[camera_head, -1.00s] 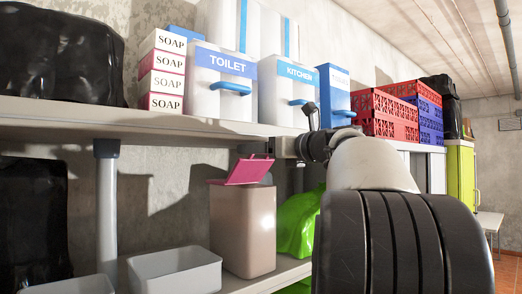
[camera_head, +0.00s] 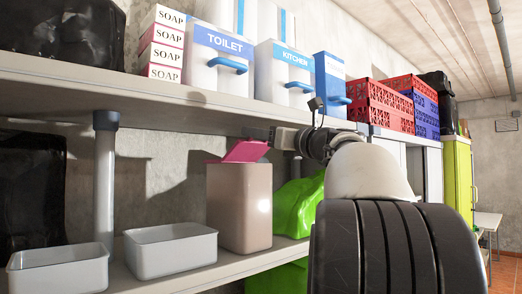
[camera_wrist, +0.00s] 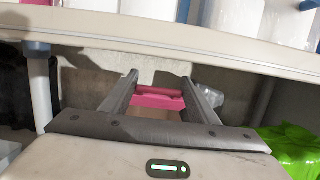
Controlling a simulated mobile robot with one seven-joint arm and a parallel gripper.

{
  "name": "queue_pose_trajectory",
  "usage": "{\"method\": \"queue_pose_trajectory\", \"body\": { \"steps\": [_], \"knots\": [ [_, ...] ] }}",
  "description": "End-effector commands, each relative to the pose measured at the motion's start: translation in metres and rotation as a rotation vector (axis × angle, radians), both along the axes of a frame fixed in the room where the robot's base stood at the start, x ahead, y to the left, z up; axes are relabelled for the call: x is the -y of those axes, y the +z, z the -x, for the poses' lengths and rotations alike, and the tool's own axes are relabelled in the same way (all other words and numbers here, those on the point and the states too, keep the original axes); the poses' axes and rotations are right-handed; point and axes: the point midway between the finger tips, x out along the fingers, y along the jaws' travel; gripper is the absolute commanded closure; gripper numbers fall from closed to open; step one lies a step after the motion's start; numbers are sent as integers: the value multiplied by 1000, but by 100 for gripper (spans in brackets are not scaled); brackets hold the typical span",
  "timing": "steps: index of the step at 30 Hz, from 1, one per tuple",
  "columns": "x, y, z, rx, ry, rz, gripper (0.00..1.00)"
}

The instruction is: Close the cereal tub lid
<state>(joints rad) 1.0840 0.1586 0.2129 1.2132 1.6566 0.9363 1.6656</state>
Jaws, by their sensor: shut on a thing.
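The cereal tub (camera_head: 239,208) is a tall beige-grey container on the lower shelf. Its pink lid (camera_head: 243,152) is partly raised, tilted up towards the right and back. My gripper (camera_head: 270,136) reaches in from the right at the lid's raised edge. In the wrist view, the pink lid (camera_wrist: 159,98) lies between the two fingers of my gripper (camera_wrist: 160,80), which are shut on it. The exact contact is too small to make out in the head view.
The upper shelf (camera_head: 150,98) runs close above the lid and my gripper. Two white bins (camera_head: 170,249) stand left of the tub, and a bright green object (camera_head: 297,207) is right of it. A grey post (camera_head: 105,185) stands farther left.

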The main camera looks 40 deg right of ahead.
Motion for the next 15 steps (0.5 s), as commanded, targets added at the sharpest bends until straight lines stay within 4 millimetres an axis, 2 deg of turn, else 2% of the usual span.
{"method": "queue_pose_trajectory", "body": {
  "steps": [1,12,15],
  "knots": [
    [0,-22,2,40,0,-3,86],
    [1,-48,16,320,1,-27,86],
    [1,-51,19,323,-1,-22,86]
  ]
}}
